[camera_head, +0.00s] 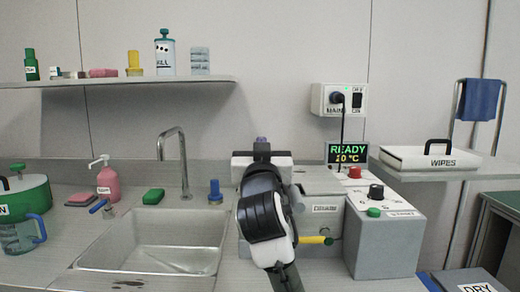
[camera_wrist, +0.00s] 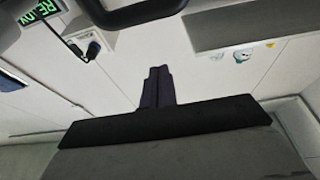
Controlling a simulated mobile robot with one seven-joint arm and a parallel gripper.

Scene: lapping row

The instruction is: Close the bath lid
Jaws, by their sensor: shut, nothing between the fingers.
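The bath (camera_head: 320,181) is the grey unit right of the sink, with a DRAIN label on its front. My arm stands in front of its left part and hides much of it. I cannot make out the lid or its angle in the head view. My gripper (camera_head: 262,143) is raised above the bath's left part, its fingers pointing up and away. In the wrist view its dark fingers (camera_wrist: 157,87) are together and empty. A dark curved bar (camera_wrist: 135,14) crosses the top edge there, apart from the fingers. I cannot tell whether it belongs to the lid.
The control box (camera_head: 385,245) with knob and buttons stands right of the bath, and the READY display (camera_head: 348,153) behind. The sink (camera_head: 150,258) and tap (camera_head: 183,160) are left. A wall shelf (camera_head: 120,82) is upper left. A WIPES box (camera_head: 430,160) stands at right.

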